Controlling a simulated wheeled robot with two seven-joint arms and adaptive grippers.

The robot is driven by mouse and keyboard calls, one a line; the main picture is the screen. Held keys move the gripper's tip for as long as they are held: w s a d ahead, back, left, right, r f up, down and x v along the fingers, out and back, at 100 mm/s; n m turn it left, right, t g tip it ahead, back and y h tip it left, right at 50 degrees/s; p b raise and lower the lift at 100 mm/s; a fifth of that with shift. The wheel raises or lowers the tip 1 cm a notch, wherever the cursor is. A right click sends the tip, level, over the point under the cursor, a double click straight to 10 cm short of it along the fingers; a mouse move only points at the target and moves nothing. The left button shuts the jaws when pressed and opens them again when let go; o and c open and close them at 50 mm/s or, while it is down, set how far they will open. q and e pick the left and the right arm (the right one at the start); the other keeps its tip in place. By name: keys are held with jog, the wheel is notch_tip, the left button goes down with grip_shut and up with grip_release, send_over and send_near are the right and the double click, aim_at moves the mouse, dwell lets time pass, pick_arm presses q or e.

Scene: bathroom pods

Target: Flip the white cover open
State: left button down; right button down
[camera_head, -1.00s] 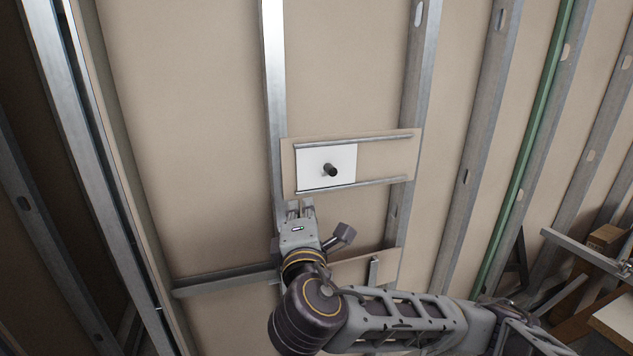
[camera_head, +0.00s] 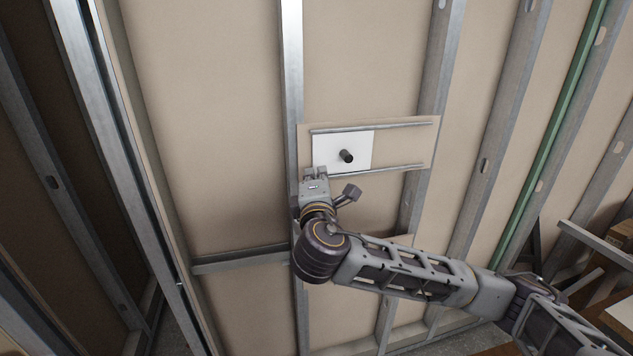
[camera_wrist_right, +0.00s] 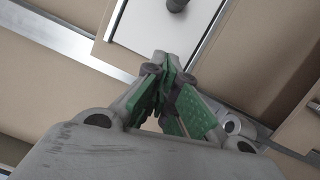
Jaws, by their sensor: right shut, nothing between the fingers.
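The white cover (camera_head: 328,147) is a flat rectangle with a black knob (camera_head: 347,156). It sits between two metal rails at the left part of a tan board fixed across the wall studs. My right gripper (camera_head: 315,172) is just below the cover's lower left corner and hides part of the lower rail there. In the right wrist view my right gripper (camera_wrist_right: 168,62) has its green-padded fingers together, empty, with tips near the white cover's (camera_wrist_right: 158,25) lower edge. Whether they touch it I cannot tell. The knob (camera_wrist_right: 176,5) is cut by the top edge there. My left gripper is out of view.
The upper rail (camera_head: 375,127) and lower rail (camera_head: 395,169) run on to the right past the cover, with bare board (camera_head: 405,147) between them. A vertical metal stud (camera_head: 292,60) stands left of the board. A horizontal rail (camera_head: 240,260) crosses lower left.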

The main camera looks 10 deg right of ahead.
aim_at(331, 158)
jog(key=shift+x, duration=1)
jog(key=shift+d+r+p, duration=0.15)
jog(key=shift+d+p, duration=0.25)
jog(key=shift+d, duration=0.55)
jog(key=shift+d+r+p, duration=0.2)
jog(key=shift+d+p, duration=0.2)
jog(key=shift+d, duration=0.55)
jog(key=shift+w+d, duration=0.1)
jog(key=shift+w, duration=0.05)
